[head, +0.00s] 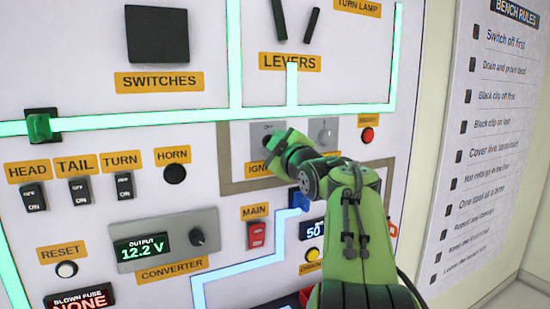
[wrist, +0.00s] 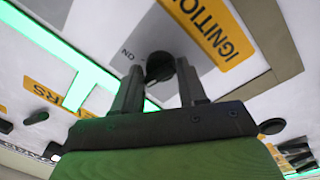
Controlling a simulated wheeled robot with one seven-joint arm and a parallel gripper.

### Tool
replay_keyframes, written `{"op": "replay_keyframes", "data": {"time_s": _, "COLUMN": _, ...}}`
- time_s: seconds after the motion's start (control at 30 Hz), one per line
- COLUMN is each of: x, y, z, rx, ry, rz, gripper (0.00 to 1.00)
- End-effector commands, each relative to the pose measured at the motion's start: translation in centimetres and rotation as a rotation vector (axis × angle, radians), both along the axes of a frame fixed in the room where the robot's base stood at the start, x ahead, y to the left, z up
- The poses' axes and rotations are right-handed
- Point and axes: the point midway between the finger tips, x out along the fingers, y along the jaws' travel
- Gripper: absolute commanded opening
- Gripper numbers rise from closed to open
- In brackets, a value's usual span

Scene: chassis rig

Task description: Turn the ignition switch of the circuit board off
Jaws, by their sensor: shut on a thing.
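The circuit board (head: 110,230) is a pale upright panel with lit strips. The ignition switch is a dark round knob (wrist: 160,66) on a grey plate (wrist: 185,35), seen in the wrist view between my two fingers. Its orange IGNITION label (wrist: 210,28) appears rotated there, with an "ON" mark on the plate. My gripper (wrist: 160,88) is shut on the knob. In the head view my green gripper (head: 272,142) reaches the grey ignition plate (head: 258,130) and hides most of the knob and label. The knob's exact angle is hard to tell.
A red MAIN switch (head: 256,235) and the converter (head: 165,246) are below. Levers (head: 311,25) are above.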

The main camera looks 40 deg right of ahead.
Motion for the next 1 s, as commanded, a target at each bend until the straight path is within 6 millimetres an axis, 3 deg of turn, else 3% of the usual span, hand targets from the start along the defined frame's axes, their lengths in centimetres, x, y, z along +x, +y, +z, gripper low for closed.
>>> {"op": "replay_keyframes", "data": {"time_s": 0.03, "x": 0.20, "y": 0.07, "z": -0.73, "rx": -0.024, "ry": 0.018, "rz": 0.005, "gripper": 0.11}}
{"op": "replay_keyframes", "data": {"time_s": 0.4, "x": 0.22, "y": -0.01, "z": -0.73, "rx": -0.170, "ry": 0.066, "rz": 0.005, "gripper": 0.11}}
{"op": "replay_keyframes", "data": {"time_s": 0.97, "x": 0.25, "y": 0.00, "z": -0.72, "rx": -0.195, "ry": 0.075, "rz": 0.007, "gripper": 0.11}}
{"op": "replay_keyframes", "data": {"time_s": 1.0, "x": 0.26, "y": 0.01, "z": -0.72, "rx": -0.195, "ry": 0.075, "rz": 0.007, "gripper": 0.48}}
